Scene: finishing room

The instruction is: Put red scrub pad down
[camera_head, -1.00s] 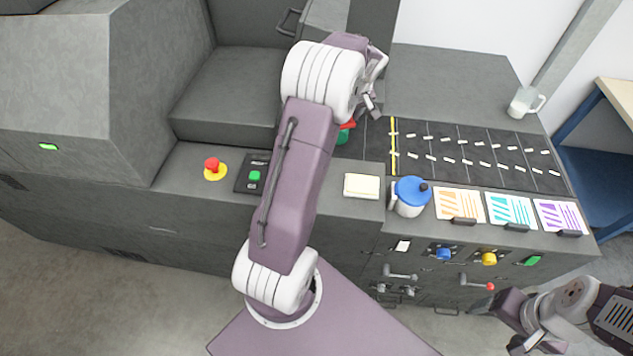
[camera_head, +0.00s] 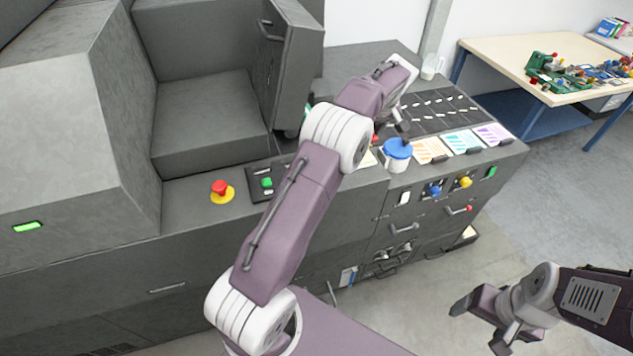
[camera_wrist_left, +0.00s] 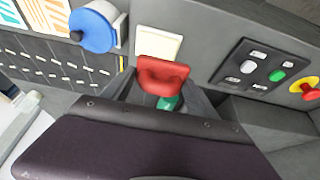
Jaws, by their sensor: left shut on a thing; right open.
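The red scrub pad (camera_wrist_left: 163,77) is between the fingers of my left gripper (camera_wrist_left: 160,88) in the left wrist view, and the gripper is shut on it. A green piece (camera_wrist_left: 168,103) shows just below the red; I cannot tell whether it belongs to the pad. A cream square (camera_wrist_left: 160,44) lies on the machine top just beyond the pad. In the head view my left arm hides most of the pad; only a red sliver (camera_head: 375,138) shows beside the cream square (camera_head: 368,160). My right gripper (camera_head: 479,325) is open and empty over the floor.
A blue-lidded white pot (camera_head: 397,154) stands right of the cream square. Beyond it are coloured cards (camera_head: 462,142) and a dark marked strip (camera_head: 440,108). A red stop button (camera_head: 221,190) and green button (camera_head: 267,182) are left. A table (camera_head: 500,58) stands far right.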

